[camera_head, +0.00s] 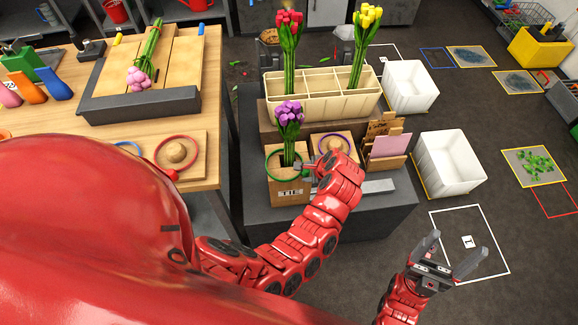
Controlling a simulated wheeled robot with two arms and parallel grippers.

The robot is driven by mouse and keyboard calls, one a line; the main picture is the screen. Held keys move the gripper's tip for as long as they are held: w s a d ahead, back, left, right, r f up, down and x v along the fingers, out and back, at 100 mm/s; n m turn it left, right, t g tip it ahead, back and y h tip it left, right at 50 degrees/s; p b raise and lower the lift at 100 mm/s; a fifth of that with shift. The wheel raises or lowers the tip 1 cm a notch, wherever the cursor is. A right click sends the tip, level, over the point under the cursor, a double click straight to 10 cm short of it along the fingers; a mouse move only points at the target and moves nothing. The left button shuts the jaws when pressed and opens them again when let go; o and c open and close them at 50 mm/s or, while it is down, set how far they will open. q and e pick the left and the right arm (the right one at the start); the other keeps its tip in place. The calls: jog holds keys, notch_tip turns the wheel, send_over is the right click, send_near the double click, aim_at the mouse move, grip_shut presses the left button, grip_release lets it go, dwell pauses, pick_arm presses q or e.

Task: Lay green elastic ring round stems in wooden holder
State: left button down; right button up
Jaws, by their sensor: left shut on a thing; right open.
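The wooden holder (290,192), labelled TIE on its front, stands on the low dark stand. A bunch of purple tulips (289,112) stands upright in it, stems down in the holder. The green elastic ring (268,161) shows at the holder's top, around the stems; its right side is partly hidden by my gripper. My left gripper (302,171) is shut on the ring at the right of the stems, its fingers small and partly hidden by my wrist. My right gripper (459,252) is open and empty at the lower right, over the floor.
A cream divided box (322,103) behind holds red tulips (290,33) and yellow tulips (365,40). A purple ring (334,135) and a card rack (383,146) stand right of the holder. White bins (449,165) stand further right. Pink tulips (141,77) lie on the left table.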

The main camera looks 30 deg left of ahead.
pick_arm(q)
jog(key=w+b, duration=0.1)
jog(key=b, duration=0.2)
jog(key=w+b, duration=0.1)
jog(key=b, duration=0.3)
jog(key=shift+w+r, duration=0.3)
jog(key=shift+r, duration=0.05)
jog(key=shift+w+r, duration=0.1)
jog(key=shift+r, duration=0.4)
jog(key=shift+r+p, duration=0.15)
jog(key=shift+p, duration=0.4)
jog(key=shift+f, duration=0.75)
